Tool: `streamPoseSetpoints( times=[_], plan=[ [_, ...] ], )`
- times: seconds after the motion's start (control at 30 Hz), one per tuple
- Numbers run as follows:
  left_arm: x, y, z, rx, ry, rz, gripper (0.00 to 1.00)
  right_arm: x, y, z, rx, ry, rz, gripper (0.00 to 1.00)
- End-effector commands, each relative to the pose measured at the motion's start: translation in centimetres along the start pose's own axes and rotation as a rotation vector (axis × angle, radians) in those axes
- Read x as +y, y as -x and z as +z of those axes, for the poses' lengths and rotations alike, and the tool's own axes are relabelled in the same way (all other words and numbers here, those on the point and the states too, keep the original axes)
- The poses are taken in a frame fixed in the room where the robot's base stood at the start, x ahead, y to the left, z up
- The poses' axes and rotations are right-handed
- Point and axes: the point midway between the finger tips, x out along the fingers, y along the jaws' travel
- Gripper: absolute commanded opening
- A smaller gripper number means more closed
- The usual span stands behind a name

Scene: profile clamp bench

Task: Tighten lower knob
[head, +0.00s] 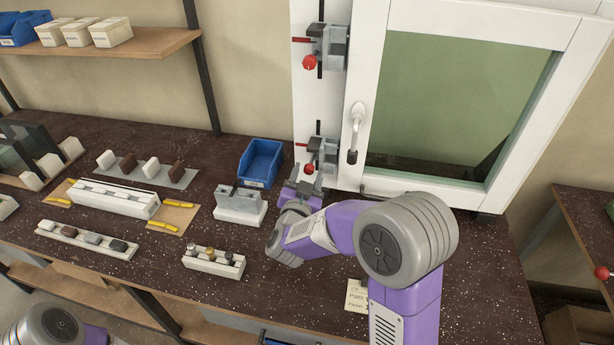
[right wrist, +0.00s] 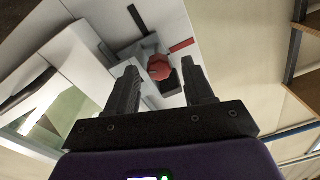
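The lower clamp (head: 322,155) sits on the white window frame, with its round red knob (head: 309,169) facing out. The upper clamp (head: 330,45) has a similar red knob (head: 309,62). My right gripper (head: 310,182) is just below and in front of the lower knob. In the right wrist view my right gripper (right wrist: 160,72) is open, and the red knob (right wrist: 159,67) shows between its fingertips with a gap on each side. I cannot tell whether the knob is within finger depth. My left gripper is out of view.
The white window (head: 480,195) with its handle (head: 356,120) stands right of the clamps. A blue bin (head: 261,163) and a grey-white fixture (head: 240,206) stand left of my right gripper. Several trays with parts lie farther left on the dark speckled bench (head: 190,285).

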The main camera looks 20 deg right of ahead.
Motion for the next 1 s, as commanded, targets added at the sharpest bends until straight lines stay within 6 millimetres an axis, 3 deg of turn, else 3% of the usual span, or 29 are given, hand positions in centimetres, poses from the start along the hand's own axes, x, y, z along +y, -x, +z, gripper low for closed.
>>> streamPoseSetpoints(
  times=[0.33, 0.7, 1.0],
  plan=[
    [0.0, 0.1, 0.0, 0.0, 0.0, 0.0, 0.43, 0.0, 0.5, 0.1, -0.003, 0.002, -0.001, 0.53],
    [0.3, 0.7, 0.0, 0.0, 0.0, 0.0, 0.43, -0.1, 6.1, 0.0, -0.003, 0.001, -0.003, 0.53],
    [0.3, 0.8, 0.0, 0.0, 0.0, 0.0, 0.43, 0.0, 7.6, 0.0, -0.001, 0.001, 0.0, 0.53]
  ],
)
